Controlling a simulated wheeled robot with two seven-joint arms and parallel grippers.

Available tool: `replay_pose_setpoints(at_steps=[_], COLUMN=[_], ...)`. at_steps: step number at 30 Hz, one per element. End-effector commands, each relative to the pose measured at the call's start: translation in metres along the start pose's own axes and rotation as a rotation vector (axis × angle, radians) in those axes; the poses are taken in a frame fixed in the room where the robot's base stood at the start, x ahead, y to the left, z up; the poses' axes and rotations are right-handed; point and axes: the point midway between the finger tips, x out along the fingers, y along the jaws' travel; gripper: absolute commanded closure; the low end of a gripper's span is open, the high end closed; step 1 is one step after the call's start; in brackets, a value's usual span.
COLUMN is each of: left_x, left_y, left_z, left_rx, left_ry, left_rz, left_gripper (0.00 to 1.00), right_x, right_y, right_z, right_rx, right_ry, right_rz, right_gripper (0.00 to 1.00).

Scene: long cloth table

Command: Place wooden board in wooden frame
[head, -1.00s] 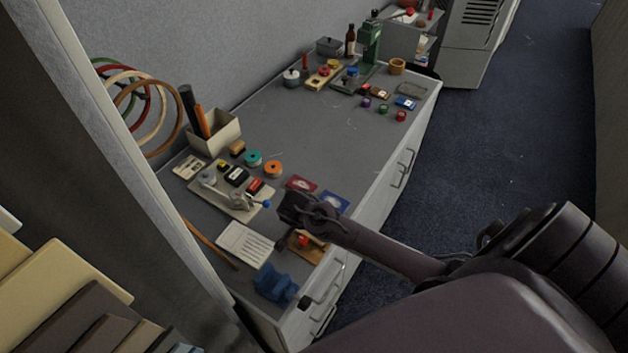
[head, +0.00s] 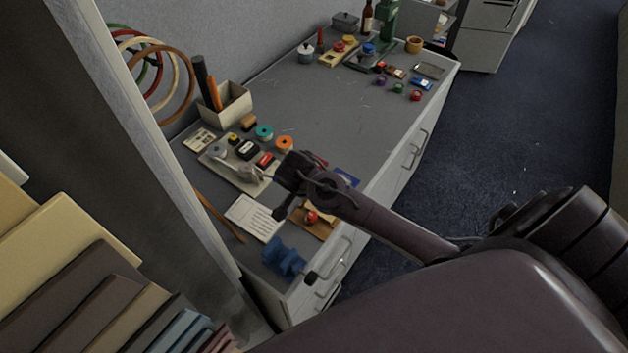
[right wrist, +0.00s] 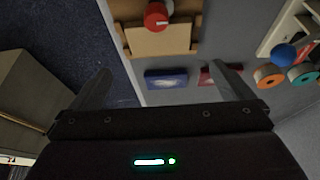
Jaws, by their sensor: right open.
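A brown wooden piece with a red knob (head: 311,217) lies at the near right edge of the table in the head view. In the right wrist view a tan wooden board (right wrist: 160,40) with a red knob (right wrist: 156,15) shows at the top, with wooden strips at its sides. I cannot tell whether these strips are the frame or whether the board lies in it. My right gripper (right wrist: 162,78) is open and empty, with the board beyond its fingertips. In the head view it hangs just left of the wooden piece. My left gripper is out of view.
A white ridged pad (head: 254,217) and a blue object (head: 285,258) lie near the wooden piece. A blue card (right wrist: 166,79) and a red card (right wrist: 215,76) lie beside the board. Stamps and tape rolls (head: 264,131) stand farther back. The table middle (head: 330,110) is clear.

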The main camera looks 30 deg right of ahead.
Motion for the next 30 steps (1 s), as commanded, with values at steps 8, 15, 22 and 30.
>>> replay_pose_setpoints(at_steps=[8,15,22,30], left_x=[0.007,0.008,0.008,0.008], left_y=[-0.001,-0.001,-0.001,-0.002], left_z=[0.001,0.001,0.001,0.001], left_rx=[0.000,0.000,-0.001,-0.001], left_ry=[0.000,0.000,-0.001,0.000], left_rz=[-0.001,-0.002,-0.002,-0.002], left_gripper=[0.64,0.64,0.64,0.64], right_x=[-0.040,-0.047,-0.046,-0.046], right_y=[-0.001,0.000,0.000,0.000], right_z=[0.000,0.000,0.000,0.000], right_rx=[0.001,0.000,0.000,0.000], right_ry=[0.000,0.000,0.000,0.000], right_rz=[-0.002,0.000,0.000,0.000], right_gripper=[0.00,0.00,0.00,0.00])
